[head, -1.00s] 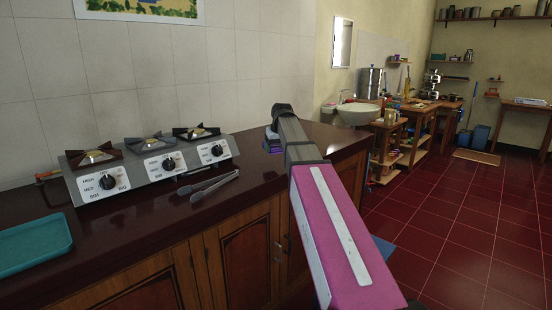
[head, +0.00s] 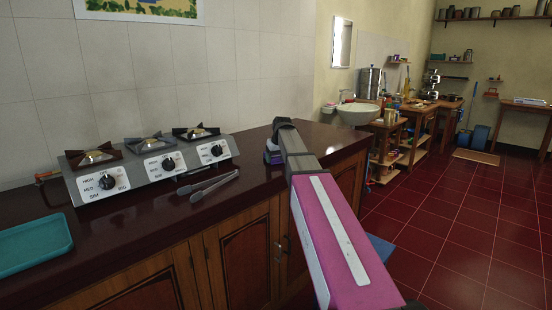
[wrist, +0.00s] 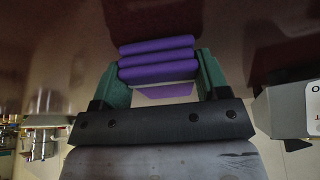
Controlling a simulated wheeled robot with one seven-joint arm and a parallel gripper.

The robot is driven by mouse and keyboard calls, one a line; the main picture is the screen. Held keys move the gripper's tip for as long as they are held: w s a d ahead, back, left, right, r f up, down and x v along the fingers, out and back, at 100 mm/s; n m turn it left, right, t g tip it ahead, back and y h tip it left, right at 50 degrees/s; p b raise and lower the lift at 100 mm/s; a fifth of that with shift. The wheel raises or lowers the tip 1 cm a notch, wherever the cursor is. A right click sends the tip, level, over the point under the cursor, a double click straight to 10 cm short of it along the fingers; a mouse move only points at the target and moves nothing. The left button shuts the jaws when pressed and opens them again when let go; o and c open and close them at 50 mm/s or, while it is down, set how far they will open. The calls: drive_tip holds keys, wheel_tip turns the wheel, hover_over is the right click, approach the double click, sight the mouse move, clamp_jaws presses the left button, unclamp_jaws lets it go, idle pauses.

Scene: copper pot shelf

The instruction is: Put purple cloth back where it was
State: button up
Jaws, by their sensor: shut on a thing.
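The purple cloth (wrist: 158,58) is a folded, layered bundle between the two green fingers of my gripper (wrist: 160,75) in the wrist view. My gripper is shut on it. In the head view only a small part of the cloth (head: 272,157) shows at the left of my arm's end, over the far right part of the dark counter (head: 120,225). My arm hides most of the gripper there. I cannot tell whether the cloth touches the counter top.
A three-burner stove (head: 150,163) stands against the tiled wall. Metal tongs (head: 208,186) lie in front of it, and a teal tray (head: 35,247) is at the left. The counter between the stove and my gripper is clear. A white basin (head: 358,113) stands beyond the counter's end.

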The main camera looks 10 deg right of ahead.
drive_tip(key=o, duration=1.1)
drive_tip(key=shift+f, duration=0.1)
drive_tip(key=shift+c, duration=0.2)
drive_tip(key=v, duration=1.2)
drive_tip(key=shift+s, duration=0.1)
